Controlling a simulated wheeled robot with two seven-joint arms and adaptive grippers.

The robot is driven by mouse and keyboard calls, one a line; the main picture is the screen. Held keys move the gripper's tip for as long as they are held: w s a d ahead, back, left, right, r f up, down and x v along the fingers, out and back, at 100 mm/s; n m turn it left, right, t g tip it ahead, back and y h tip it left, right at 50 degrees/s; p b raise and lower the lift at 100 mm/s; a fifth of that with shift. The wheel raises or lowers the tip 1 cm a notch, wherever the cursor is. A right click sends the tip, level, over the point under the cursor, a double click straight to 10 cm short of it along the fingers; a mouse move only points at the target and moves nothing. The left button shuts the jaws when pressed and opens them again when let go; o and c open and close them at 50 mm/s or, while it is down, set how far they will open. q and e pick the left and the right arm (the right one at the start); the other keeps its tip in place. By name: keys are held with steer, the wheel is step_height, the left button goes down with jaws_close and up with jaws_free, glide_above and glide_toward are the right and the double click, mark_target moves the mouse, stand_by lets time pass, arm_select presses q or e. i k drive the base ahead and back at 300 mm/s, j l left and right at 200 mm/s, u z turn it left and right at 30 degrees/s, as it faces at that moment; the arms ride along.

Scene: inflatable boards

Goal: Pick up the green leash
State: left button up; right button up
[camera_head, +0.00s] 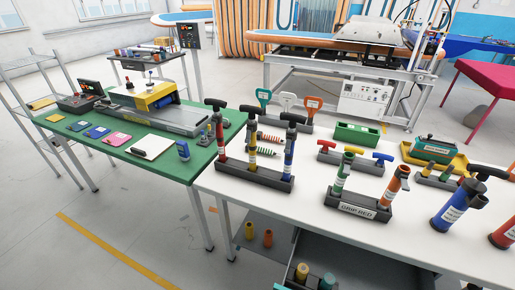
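Two small coiled pieces lie on the white table (225,181) behind the pump rack. The rear coil (270,138) looks orange-red, and the front coil (269,152) shows green and red bands. They may be leashes, but they are too small to tell which one is green. The upright pumps (288,150) in the dark rack (255,177) stand close to them and partly block the view. Neither of my grippers is in view.
A green box (357,133) stands behind. On the left, a green table (110,150) holds a machine (155,97) and small coloured pads. Floor is free at lower left.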

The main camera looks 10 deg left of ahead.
mark_target(246, 148)
steer(key=i+j+z, duration=0.15)
steer(key=j, duration=0.35)
steer(key=i+j+z, duration=0.2)
steer(key=j, duration=0.3)
steer(key=i+j+z, duration=0.4)
steer(key=j, duration=0.25)
steer(key=i+j+z, duration=0.2)
steer(key=j, duration=0.15)
